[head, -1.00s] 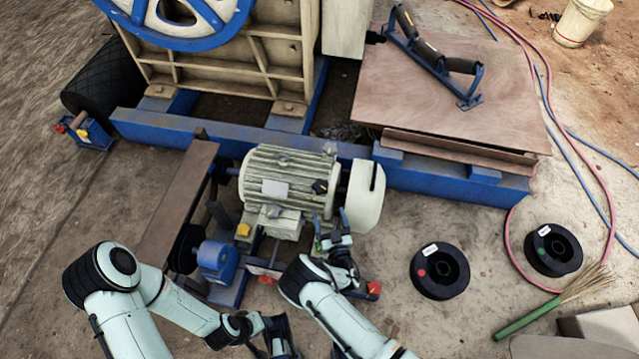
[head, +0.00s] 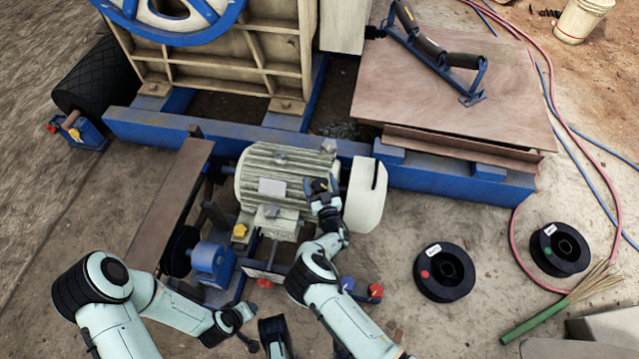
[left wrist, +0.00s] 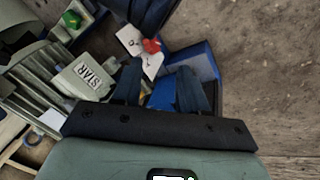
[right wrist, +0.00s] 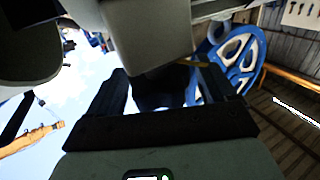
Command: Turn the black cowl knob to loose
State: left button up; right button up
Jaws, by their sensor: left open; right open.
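The grey-green ribbed motor (head: 270,180) has a pale cowl (head: 364,198) on its right end. My right gripper (head: 321,190) is at the motor's right side, by the cowl, and covers the spot where the black knob showed earlier. In the right wrist view, a dark rounded thing, apparently the black cowl knob (right wrist: 160,88), lies between the open fingers of my right gripper (right wrist: 160,95); contact cannot be told. My left gripper (head: 272,335) is low in front of the motor. The left wrist view shows its fingers (left wrist: 160,90) open with nothing gripped.
A yellow knob (head: 240,231), red knobs (head: 376,290) and a blue block (head: 210,257) sit near the motor's base. The blue frame beam (head: 420,172) runs behind the motor. Two black spools (head: 443,272) lie on the ground at right.

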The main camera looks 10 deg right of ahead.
jog(key=shift+c, duration=0.3)
jog(key=c, duration=0.9)
jog(key=shift+d+r+n+y+p, duration=0.15)
jog(key=shift+n+y+p, duration=0.3)
jog(key=shift+y, duration=0.35)
pick_arm(q)
jog(key=shift+s+d+r, duration=0.25)
jog(key=shift+s, duration=0.2)
jog(key=shift+s+d+r, duration=0.2)
jog(key=shift+s+r, duration=0.05)
jog(key=shift+s, duration=0.15)
pick_arm(e)
jog(key=shift+a+n+g+y, duration=0.2)
jog(key=shift+n+g+y, duration=0.1)
jog(key=shift+n+y, duration=0.75)
jog(key=shift+y, duration=0.25)
jog(key=o, duration=1)
jog(key=shift+c, duration=0.2)
